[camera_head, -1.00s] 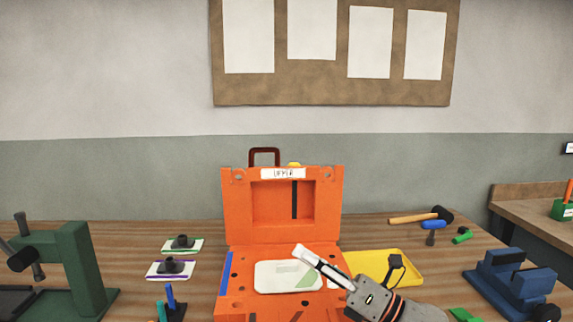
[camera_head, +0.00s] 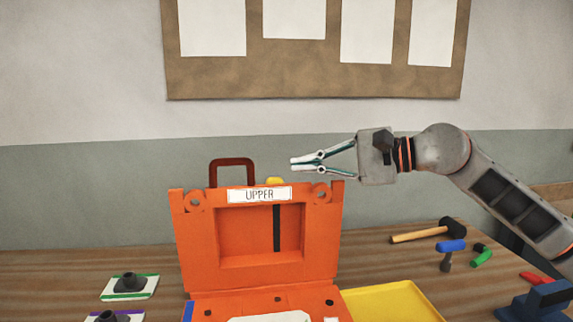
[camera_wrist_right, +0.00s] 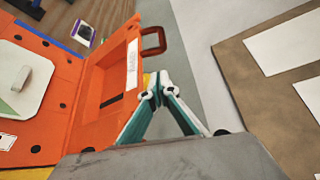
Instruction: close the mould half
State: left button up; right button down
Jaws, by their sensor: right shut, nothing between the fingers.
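The orange mould stands open on the bench. Its upper half (camera_head: 258,275), labelled "UPPER", stands upright at the back, with a dark red handle (camera_head: 232,161) on its top edge. The lower half (camera_head: 203,307) lies flat in front, cut off by the bottom of the head view. My right gripper (camera_head: 291,165) is shut and empty, above and behind the top right of the upper half, pointing left. In the right wrist view the fingertips (camera_wrist_right: 153,86) show beside the upper half (camera_wrist_right: 106,88), with the handle (camera_wrist_right: 153,41) beyond them. My left gripper is not in view.
A yellow tray (camera_head: 395,303) lies right of the mould. A hammer (camera_head: 415,235), a blue-headed tool (camera_head: 450,247) and a blue vise (camera_head: 538,303) lie further right. Small plates with black knobs (camera_head: 130,287) are at left. A pinboard (camera_head: 315,85) hangs on the wall.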

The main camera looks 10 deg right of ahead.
jog(key=x, duration=0.8)
jog(key=shift+s+a+p, duration=0.15)
jog(key=shift+s+p, duration=0.05)
jog(key=shift+p, duration=0.2)
jog(key=shift+w+a+f, duration=0.1)
jog(key=shift+w+a, duration=0.2)
jog(key=shift+a, duration=0.05)
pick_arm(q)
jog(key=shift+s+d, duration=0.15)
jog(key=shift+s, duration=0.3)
pick_arm(e)
jog(key=shift+s+f, duration=0.1)
